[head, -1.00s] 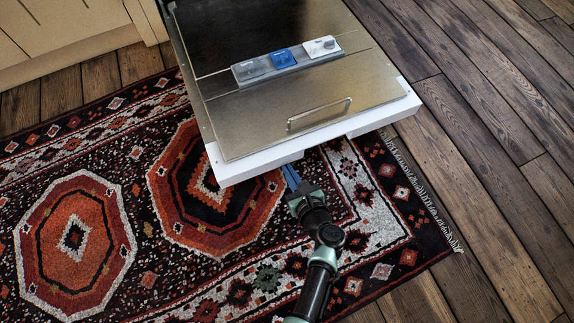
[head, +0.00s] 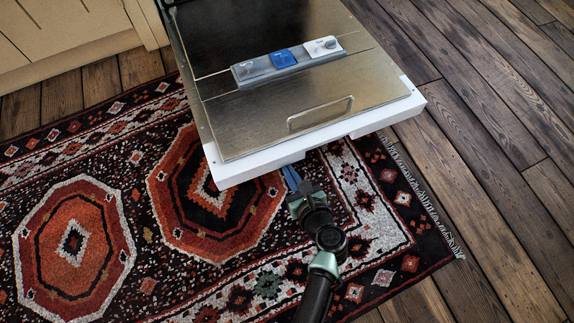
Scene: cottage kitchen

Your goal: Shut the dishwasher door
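The dishwasher door (head: 245,125) is folded down flat over the rug, its steel inner face up. A detergent dispenser with a blue cap (head: 284,59) and a metal bracket (head: 320,114) sit on it. The door's white outer edge (head: 375,121) faces me. My gripper (head: 290,174) is at the door's near edge, low down, with its blue fingertips partly hidden under that edge. I cannot tell whether the fingers touch the door or how far apart they are.
A patterned red and black rug (head: 150,235) lies under the door and my arm. Bare wooden floor (head: 480,140) is clear to the right. A cream cabinet (head: 60,35) stands at the upper left.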

